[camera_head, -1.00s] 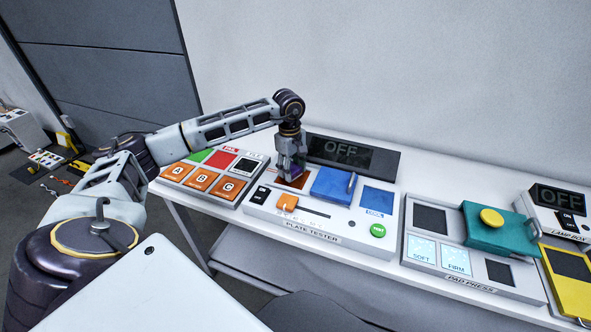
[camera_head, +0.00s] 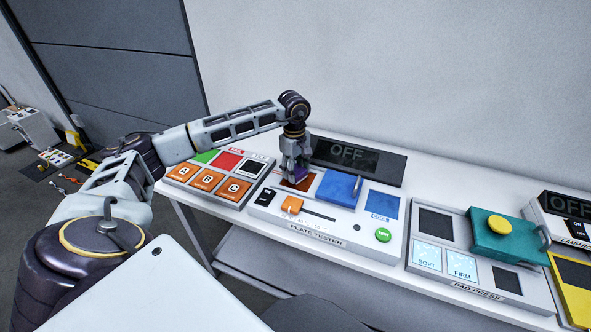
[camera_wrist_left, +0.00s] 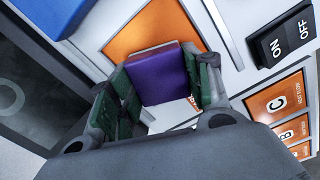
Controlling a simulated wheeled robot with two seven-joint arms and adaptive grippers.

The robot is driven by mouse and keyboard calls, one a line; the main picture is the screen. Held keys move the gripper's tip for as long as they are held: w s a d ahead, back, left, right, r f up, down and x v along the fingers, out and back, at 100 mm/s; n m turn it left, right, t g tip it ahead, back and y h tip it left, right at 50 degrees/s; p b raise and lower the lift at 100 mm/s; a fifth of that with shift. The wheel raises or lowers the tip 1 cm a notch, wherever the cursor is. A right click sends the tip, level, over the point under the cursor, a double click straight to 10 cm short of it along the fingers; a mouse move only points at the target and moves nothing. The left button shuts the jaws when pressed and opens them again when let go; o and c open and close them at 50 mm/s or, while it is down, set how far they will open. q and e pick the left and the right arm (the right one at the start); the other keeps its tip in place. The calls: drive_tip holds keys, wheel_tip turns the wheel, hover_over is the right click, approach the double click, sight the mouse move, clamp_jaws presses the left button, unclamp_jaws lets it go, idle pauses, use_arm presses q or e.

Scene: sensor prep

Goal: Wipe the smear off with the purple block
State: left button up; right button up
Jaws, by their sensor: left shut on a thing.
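My left gripper (camera_head: 296,172) is shut on the purple block (camera_wrist_left: 158,75), holding it between its green-padded fingers. In the head view the block (camera_head: 300,170) shows only as a small purple patch between the fingers, above the orange-brown square (camera_head: 304,185) on the plate tester (camera_head: 272,213). In the left wrist view the block covers part of this orange square (camera_wrist_left: 128,38). I cannot make out the smear clearly, nor whether the block touches the surface. My right gripper is out of view.
A blue block with a handle (camera_head: 338,187) stands right beside the orange square. A panel with orange A, B, C tiles (camera_head: 207,180) lies left. The dark OFF display (camera_head: 365,160) stands behind.

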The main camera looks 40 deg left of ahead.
use_arm(q)
drive_tip(key=shift+d+f, duration=0.15)
drive_tip(key=shift+d, duration=0.45)
drive_tip(key=shift+d+f, duration=0.15)
drive_tip(key=shift+d, duration=0.45)
drive_tip(key=shift+a, duration=0.1)
drive_tip(key=shift+s+a, duration=0.25)
drive_tip(key=shift+a, duration=1.05)
drive_tip(key=shift+a+r, duration=0.1)
drive_tip(key=shift+a, duration=0.15)
drive_tip(key=shift+w+r, duration=0.1)
drive_tip(key=shift+d, duration=0.4)
drive_tip(key=shift+w+d+r, duration=0.1)
drive_tip(key=shift+w+d, duration=0.1)
drive_tip(key=shift+d, duration=0.1)
